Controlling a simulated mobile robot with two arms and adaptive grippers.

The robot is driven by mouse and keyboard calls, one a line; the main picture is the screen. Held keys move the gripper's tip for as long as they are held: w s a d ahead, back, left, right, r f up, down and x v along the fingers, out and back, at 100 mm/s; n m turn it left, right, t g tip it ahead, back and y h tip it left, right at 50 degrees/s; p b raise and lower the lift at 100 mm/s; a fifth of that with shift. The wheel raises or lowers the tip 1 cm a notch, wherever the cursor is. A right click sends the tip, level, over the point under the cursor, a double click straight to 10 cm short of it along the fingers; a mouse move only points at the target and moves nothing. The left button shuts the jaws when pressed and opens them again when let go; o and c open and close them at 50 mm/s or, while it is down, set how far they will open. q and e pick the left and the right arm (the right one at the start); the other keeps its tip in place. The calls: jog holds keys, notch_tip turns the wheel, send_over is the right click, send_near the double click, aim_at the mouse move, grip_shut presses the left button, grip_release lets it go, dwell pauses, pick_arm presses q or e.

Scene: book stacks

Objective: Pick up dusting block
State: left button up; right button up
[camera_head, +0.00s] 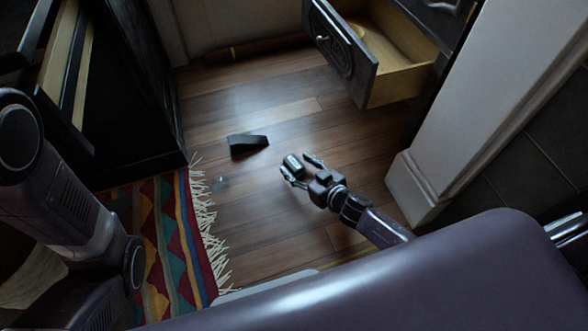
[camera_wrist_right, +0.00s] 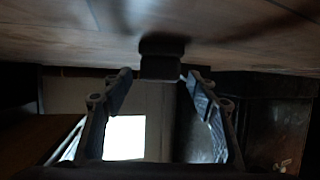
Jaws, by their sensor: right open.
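In the right wrist view a dark block (camera_wrist_right: 162,66) shows between and just beyond the two spread fingertips (camera_wrist_right: 157,78). I cannot tell whether a finger touches it. My left arm shows at the left edge, but its gripper is not in view.
A black wedge-shaped piece (camera_head: 248,143) lies on the floor left of the gripper. An open drawer (camera_head: 345,52) juts out above. A white pillar (camera_head: 424,170) stands at right. A fringed striped rug (camera_head: 165,235) and a small clear round item (camera_head: 220,183) are at left.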

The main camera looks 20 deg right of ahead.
jog(key=shift+b+x, duration=0.4)
jog(key=shift+x, duration=0.65)
jog(key=shift+c, duration=0.7)
jog(key=c, duration=1.1)
jog(key=shift+c, duration=0.2)
